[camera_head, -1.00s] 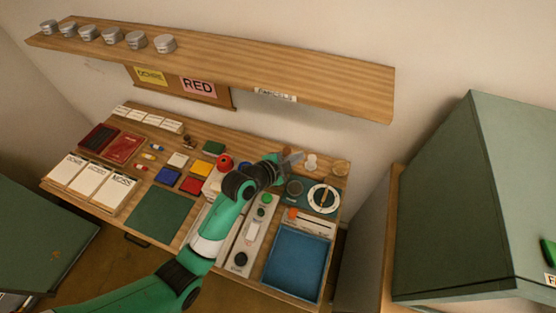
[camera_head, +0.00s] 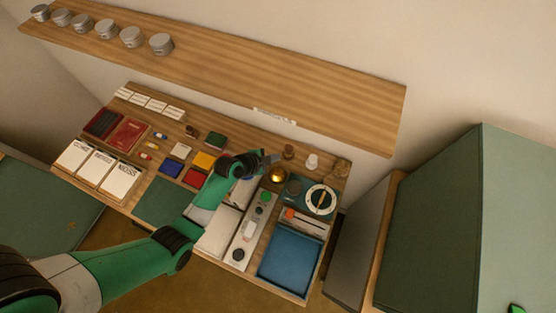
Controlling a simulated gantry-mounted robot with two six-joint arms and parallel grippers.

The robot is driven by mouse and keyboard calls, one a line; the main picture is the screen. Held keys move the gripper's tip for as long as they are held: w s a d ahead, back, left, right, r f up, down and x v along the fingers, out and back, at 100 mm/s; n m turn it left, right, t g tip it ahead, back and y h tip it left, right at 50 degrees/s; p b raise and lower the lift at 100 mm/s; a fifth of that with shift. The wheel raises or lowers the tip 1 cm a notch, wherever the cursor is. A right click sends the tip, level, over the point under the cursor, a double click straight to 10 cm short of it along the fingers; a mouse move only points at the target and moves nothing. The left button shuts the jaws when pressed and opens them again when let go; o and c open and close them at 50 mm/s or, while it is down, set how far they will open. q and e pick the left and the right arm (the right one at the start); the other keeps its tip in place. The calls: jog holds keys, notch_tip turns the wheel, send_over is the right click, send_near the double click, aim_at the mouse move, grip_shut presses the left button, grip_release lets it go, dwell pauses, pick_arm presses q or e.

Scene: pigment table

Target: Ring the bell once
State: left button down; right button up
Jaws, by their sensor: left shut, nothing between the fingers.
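The bell (camera_head: 278,175) is a small gold dome near the back right of the wooden table. My left gripper (camera_head: 270,159) is shut and empty, just behind and left of the bell in the picture. I cannot tell whether its tip touches the bell or hovers above it. My green left arm crosses the table from the lower left and covers part of the middle.
A dark round pot (camera_head: 293,188) and a white dial (camera_head: 320,199) stand right of the bell. A blue tray (camera_head: 290,255) lies in front. A grey panel with buttons (camera_head: 248,231) is nearby. A shelf (camera_head: 250,75) overhangs the back.

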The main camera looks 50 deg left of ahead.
aim_at(275, 172)
pick_arm(q)
jog(key=shift+f+b, duration=3.85)
jog(key=shift+f, duration=0.5)
jog(key=shift+f+b, duration=0.45)
jog(key=shift+f+b, duration=0.6)
jog(key=shift+r, duration=0.15)
jog(key=shift+r+p, duration=0.9)
jog(key=shift+p, duration=0.05)
notch_tip(275, 172, up, 5)
jog(key=p, duration=0.4)
jog(key=shift+r+p, duration=0.1)
jog(key=shift+p, duration=0.2)
